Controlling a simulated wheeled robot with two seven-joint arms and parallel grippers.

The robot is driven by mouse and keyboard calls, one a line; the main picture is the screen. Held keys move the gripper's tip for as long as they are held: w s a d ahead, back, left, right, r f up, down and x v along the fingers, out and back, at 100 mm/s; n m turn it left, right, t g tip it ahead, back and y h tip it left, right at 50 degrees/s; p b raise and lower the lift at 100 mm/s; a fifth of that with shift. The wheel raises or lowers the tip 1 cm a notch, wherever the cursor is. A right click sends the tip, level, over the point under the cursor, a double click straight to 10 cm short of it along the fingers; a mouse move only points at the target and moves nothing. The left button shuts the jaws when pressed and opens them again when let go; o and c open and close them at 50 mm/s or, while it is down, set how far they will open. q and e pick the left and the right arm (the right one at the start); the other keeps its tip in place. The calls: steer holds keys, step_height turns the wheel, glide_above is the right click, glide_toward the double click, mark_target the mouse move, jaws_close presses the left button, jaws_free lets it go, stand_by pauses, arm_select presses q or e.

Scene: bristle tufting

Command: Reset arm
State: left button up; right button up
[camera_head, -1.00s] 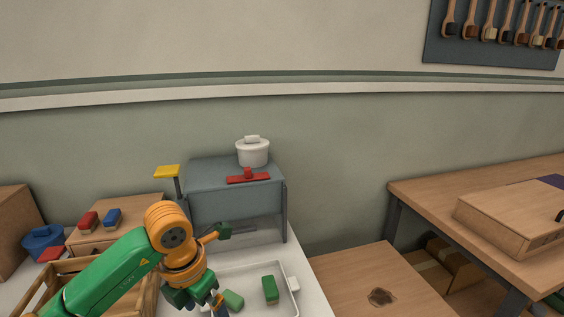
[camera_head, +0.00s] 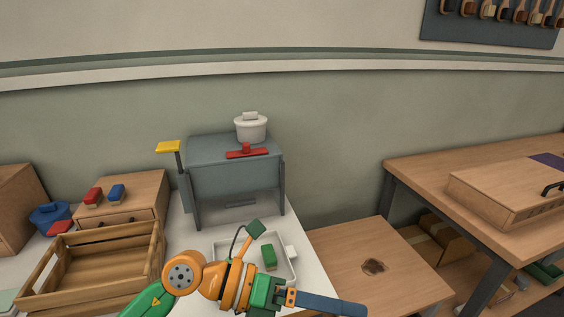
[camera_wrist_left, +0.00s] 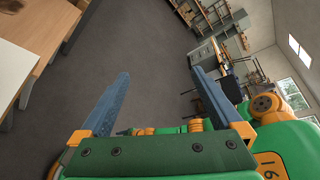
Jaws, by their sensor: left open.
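My left arm comes in from the bottom left in the head view. My left gripper (camera_head: 330,305) points to the right, in front of the white tray and near the table's right edge. In the left wrist view the two blue-grey fingers of the left gripper (camera_wrist_left: 160,92) stand wide apart. Nothing is between them but the distant grey floor (camera_wrist_left: 150,60). My right gripper is not in the head view.
A white tray (camera_head: 291,270) holds a green block (camera_head: 269,257). Behind it stands a grey machine (camera_head: 235,175) with a white pot (camera_head: 251,127) on top. A wooden crate (camera_head: 95,270) is at the left. A lower wooden surface (camera_head: 335,265) is at the right.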

arm_select(q)
steer(key=w+a+r+n+t+h, duration=0.2)
steer(key=w+r+n+t+h, duration=0.1)
steer(key=r+n+t+h, duration=0.65)
steer(key=w+a+n+t+y, duration=0.6)
steer(key=a+n+t+y, duration=0.35)
steer(key=n, duration=0.45)
steer(key=w+a+f+n+y, duration=0.2)
steer(key=a+f+n+y, duration=0.7)
steer(key=f+n+y, duration=0.4)
steer(key=s+a+f+n+g, duration=0.1)
steer(key=s+f+g, duration=0.4)
steer(key=s+f, duration=0.7)
steer(key=s+a+f+n+g+y+p, duration=0.1)
steer(key=s+f+g, duration=0.5)
steer(key=s+f, duration=0.6)
steer(key=s+a+f+n+g, duration=0.2)
steer(key=s+f+g, duration=0.4)
steer(key=s+f, duration=0.6)
step_height(320, 180, down, 12)
steer(key=shift+s+a+r+y, duration=0.25)
steer(key=shift+s+a+y, duration=0.05)
steer(key=shift+a, duration=0.45)
